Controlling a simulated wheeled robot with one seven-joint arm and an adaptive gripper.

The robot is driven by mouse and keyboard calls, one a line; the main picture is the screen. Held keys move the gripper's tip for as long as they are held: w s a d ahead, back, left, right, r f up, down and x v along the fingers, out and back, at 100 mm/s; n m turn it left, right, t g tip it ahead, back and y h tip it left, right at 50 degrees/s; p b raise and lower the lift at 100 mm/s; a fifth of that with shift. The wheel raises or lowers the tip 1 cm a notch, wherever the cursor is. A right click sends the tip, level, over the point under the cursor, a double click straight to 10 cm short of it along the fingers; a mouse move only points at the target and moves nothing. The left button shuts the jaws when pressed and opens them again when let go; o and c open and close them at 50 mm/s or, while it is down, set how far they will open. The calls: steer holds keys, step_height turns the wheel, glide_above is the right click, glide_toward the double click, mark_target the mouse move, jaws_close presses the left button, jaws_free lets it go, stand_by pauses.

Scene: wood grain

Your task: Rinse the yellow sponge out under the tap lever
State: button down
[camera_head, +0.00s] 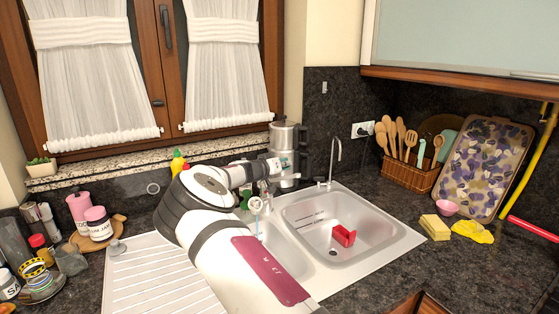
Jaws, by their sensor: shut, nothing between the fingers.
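The yellow sponge (435,228) is a pale yellow block on the dark counter, right of the sink. The tap (335,157) has a slim curved silver spout and stands behind the right basin. Its lever (320,183) appears to be the small metal part at the base. My gripper (259,203) is small in view, past my white arm, over the back of the left basin. It is shut and empty, well left of the sponge and left of the tap. My arm hides much of the left basin.
A red object (343,236) lies in the right basin (375,240). A yellow cloth (473,232) and pink bowl (446,208) are beside the sponge. A metal pot (284,142) stands behind my gripper. A utensil basket (408,176) and patterned tray (484,166) stand at the back right.

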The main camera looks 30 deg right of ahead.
steer(key=shift+s+d+f, duration=0.15)
steer(key=shift+s+f, duration=0.1)
steer(key=shift+f, duration=0.2)
steer(key=shift+s+d+f, duration=0.15)
steer(key=shift+s+f, duration=0.05)
steer(key=shift+f, duration=0.2)
steer(key=shift+p, duration=0.3)
steer(key=shift+s+d+f+p, duration=0.15)
steer(key=shift+s+f+p, duration=0.15)
steer(key=shift+f, duration=0.25)
